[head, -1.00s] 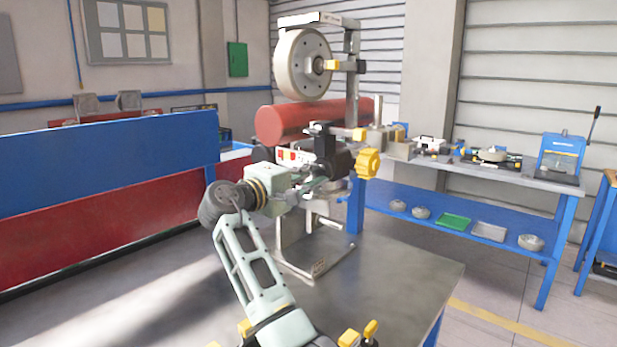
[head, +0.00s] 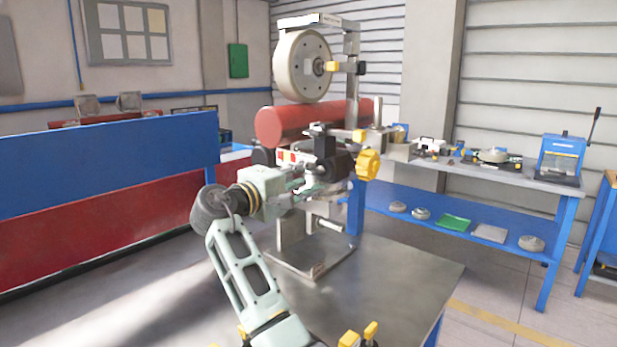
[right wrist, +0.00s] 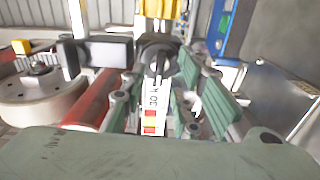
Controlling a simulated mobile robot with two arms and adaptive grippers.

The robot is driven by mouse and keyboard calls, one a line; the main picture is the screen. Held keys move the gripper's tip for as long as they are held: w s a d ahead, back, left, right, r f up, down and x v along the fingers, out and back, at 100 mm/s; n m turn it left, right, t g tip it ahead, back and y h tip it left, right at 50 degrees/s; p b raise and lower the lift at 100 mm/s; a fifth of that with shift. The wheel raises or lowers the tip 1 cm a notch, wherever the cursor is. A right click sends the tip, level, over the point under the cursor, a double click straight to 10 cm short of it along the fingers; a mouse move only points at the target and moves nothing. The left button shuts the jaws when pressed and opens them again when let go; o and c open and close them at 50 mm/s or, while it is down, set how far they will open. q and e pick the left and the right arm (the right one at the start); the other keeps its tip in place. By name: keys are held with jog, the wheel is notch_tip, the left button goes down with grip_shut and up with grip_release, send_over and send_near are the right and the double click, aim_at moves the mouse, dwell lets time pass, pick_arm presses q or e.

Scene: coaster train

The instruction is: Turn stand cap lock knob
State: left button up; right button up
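A metal stand (head: 352,110) on the workbench carries a large pale wheel (head: 303,66). It bears a big yellow knob (head: 367,165), a small yellow knob (head: 359,135) and a dark cylindrical part (head: 334,164). I cannot tell which is the cap lock knob. My right gripper (head: 297,183) is at the stand's left side, below the red cylinder. In the right wrist view its green-padded fingers (right wrist: 163,100) are apart, with a black round knob (right wrist: 158,52) ahead between them. A white label strip (right wrist: 152,108) also shows between them. Contact is unclear. My left gripper is out of view.
A red cylinder (head: 300,121) lies behind the stand. A blue and red panel (head: 110,165) stands at left. A blue bench (head: 460,200) with tools is behind right. The workbench top (head: 400,280) is clear at front right.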

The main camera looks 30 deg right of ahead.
jog(key=v, duration=1)
jog(key=shift+a, duration=0.2)
jog(key=shift+s+f, duration=0.1)
